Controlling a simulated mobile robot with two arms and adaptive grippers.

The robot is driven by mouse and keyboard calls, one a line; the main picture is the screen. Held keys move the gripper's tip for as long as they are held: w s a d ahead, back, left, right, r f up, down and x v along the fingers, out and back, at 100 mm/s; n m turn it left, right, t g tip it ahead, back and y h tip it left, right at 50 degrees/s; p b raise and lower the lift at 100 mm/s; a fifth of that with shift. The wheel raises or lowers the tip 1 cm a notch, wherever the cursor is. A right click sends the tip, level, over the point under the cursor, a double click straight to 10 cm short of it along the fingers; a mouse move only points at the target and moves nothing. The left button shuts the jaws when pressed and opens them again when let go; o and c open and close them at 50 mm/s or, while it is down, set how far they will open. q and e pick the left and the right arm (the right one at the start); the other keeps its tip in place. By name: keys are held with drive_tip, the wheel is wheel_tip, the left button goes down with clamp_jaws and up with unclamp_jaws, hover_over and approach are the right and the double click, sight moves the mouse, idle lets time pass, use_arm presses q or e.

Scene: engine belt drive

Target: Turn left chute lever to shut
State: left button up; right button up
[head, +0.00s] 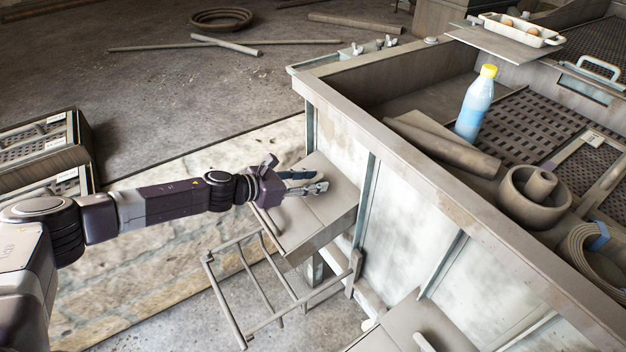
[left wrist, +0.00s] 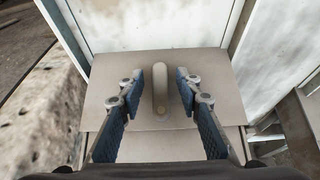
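The left chute (head: 322,222) is a grey sloped box on the side of the large machine. Its lever (left wrist: 160,92), a rounded grey bar, lies lengthwise on the chute's flat top in the left wrist view, pointing toward the machine wall. My left gripper (head: 308,181) is over the chute top. In the left wrist view my left gripper (left wrist: 160,92) is open, with one blue-padded finger on each side of the lever and a visible gap on both sides. In the head view the fingers cover most of the lever. My right gripper is out of view.
A thin metal frame (head: 282,290) stands below the chute. A second chute (head: 405,326) with its own lever (head: 424,342) is at the bottom. The machine's upper rim (head: 425,170) is close on the right; a bottle (head: 474,105) stands inside it.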

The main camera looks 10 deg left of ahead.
use_arm(q)
drive_tip(key=shift+d, duration=0.1)
drive_tip(key=shift+c, duration=0.7)
clamp_jaws()
